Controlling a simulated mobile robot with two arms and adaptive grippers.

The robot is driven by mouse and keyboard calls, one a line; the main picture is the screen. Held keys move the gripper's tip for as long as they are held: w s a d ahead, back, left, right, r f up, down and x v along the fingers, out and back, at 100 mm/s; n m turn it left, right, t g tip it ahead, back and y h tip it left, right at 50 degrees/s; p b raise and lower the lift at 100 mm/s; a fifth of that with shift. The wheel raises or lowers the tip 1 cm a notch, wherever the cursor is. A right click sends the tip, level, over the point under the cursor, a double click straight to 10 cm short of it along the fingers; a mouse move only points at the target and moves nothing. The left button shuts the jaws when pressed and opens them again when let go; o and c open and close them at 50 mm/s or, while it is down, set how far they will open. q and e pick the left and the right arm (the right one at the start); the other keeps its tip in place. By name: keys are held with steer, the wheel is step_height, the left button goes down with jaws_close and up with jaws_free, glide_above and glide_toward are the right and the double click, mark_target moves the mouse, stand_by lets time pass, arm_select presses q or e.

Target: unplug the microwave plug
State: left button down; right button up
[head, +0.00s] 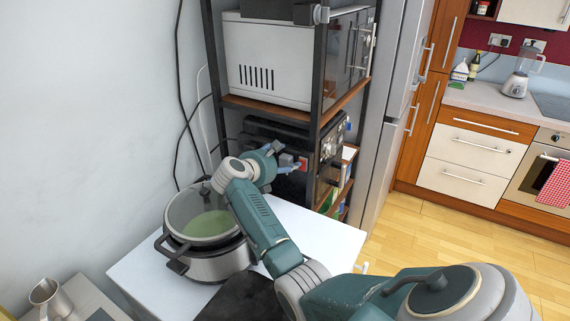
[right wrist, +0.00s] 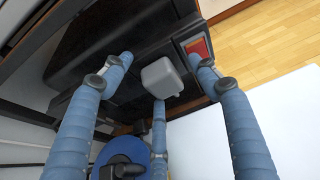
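The microwave (head: 268,62), a white box with a dark front, stands on the upper shelf of the rack. A grey blocky plug (right wrist: 162,77) sits against a black strip or housing beside a red switch (right wrist: 197,48) in the right wrist view. The plug (head: 286,160) and the red switch (head: 302,163) also show small in the head view. My right gripper (head: 282,158) is at the lower shelf, its blue fingers spread. In the right wrist view the fingers (right wrist: 161,80) stand around the plug with gaps at the sides; contact with the lower finger is unclear. My left gripper is out of view.
A black appliance (head: 270,131) fills the lower shelf behind my right gripper. The rack's dark post (head: 318,70) is close by. A pot with a glass lid (head: 208,213) stands on the white table (head: 143,270) beside my right arm. Dark cables (head: 179,100) run along the wall.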

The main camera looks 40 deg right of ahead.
steer(key=shift+a+f, duration=0.1)
steer(key=shift+f, duration=0.15)
steer(key=c, duration=0.8)
steer(key=shift+d+f, duration=0.2)
steer(key=shift+d, duration=0.1)
jaws_close()
steer(key=shift+o, duration=0.5)
jaws_free()
steer(key=o, duration=0.9)
steer(key=shift+r, duration=0.25)
steer(key=shift+c, duration=0.2)
steer(key=o, duration=0.4)
steer(key=shift+a, duration=0.1)
steer(key=shift+o, duration=0.7)
steer(key=shift+w+f, duration=0.1)
